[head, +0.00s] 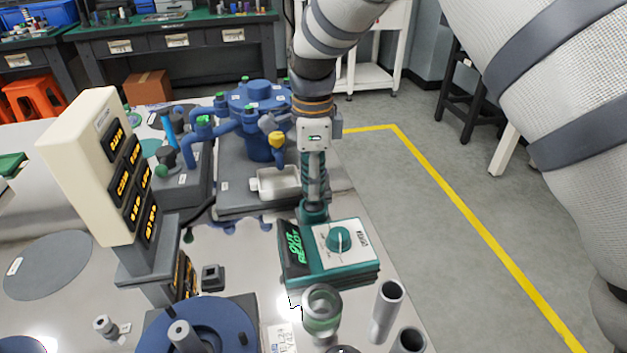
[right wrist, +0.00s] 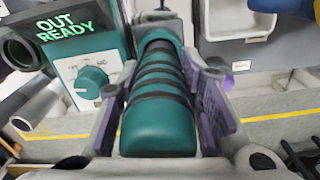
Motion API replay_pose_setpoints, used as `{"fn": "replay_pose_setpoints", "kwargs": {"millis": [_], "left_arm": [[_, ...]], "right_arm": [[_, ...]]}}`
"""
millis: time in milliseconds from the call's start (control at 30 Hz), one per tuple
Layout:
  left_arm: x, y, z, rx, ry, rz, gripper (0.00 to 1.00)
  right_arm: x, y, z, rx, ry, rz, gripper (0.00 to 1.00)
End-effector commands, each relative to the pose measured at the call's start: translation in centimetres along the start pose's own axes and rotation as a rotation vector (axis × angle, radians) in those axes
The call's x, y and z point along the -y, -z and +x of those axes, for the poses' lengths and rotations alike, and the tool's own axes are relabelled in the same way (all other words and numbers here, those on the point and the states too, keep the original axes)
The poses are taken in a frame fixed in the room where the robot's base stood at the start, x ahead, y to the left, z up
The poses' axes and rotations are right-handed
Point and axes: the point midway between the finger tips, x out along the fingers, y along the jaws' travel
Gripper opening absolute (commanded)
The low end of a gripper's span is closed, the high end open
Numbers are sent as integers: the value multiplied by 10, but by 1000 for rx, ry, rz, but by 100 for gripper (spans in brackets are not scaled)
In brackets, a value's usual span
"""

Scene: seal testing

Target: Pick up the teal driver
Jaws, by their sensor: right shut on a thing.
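The teal driver (head: 314,185) is upright, a banded dark and teal shaft just behind the teal control box (head: 345,262) in the head view. In the right wrist view the driver (right wrist: 160,115) fills the middle, its rounded teal end toward the camera, with dark bands along it. My right gripper (head: 315,160) comes down from above and is shut on the driver, with a finger on each side. Whether the driver's lower end touches anything is hard to tell. My left gripper is out of view.
The control box has a green "OUT READY" display and a knob. Metal tubes (head: 386,310) and a glass cup (head: 322,310) stand in front. A white display tower (head: 95,165) and blue pump assembly (head: 255,115) stand left and behind. Open floor lies right.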

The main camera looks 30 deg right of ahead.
Motion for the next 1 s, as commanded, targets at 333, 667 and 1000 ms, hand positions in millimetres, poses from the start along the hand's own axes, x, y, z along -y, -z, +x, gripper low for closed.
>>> {"fn": "replay_pose_setpoints", "kwargs": {"millis": [333, 667, 1000], "left_arm": [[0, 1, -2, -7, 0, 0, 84], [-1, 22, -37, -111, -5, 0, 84], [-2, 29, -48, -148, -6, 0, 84]], "right_arm": [[1, -1, -28, 2, 7, 0, 0], [-67, -1, -110, 6, 20, -2, 0], [-135, -3, -129, 1, 9, -1, 0]]}}
